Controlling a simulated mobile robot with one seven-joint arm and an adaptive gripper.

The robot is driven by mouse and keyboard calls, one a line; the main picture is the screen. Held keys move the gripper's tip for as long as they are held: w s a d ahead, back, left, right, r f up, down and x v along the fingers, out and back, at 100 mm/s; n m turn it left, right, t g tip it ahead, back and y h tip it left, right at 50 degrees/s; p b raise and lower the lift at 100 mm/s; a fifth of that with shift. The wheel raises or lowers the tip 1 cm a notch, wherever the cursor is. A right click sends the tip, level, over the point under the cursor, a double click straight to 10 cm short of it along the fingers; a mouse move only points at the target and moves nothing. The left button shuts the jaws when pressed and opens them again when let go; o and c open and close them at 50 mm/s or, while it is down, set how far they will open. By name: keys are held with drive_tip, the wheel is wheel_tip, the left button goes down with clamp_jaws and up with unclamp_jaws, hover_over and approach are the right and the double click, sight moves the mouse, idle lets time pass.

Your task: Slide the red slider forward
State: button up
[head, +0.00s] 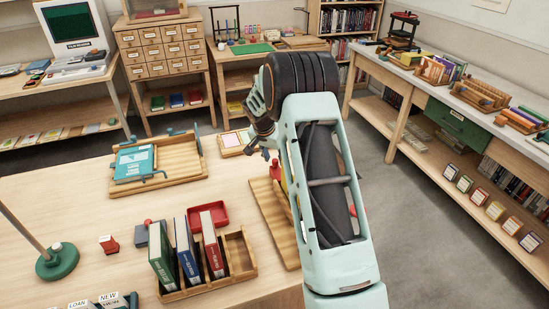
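A wooden board (270,222) lies on the near table, partly hidden behind my arm. A small red knob (276,164) shows at its far end, with a bit of yellow beside it. Another red piece (353,210) shows at the right edge of my arm. I cannot tell which red piece is the slider. My gripper (268,152) points down at the far end of the board, close to the red knob. Whether it touches the knob is unclear. Its fingers are small and partly hidden, so their opening cannot be made out.
A wooden rack with books (210,284), a red tray (208,216) and a red stamp-like block (109,244) stand left of the board. A wooden tray with a teal book (134,163) lies farther back. Bare tabletop (60,205) is at the left.

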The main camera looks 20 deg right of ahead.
drive_tip(key=shift+w+d+f, duration=0.1)
drive_tip(key=shift+f, duration=0.2)
drive_tip(key=shift+c, duration=0.3)
clamp_jaws()
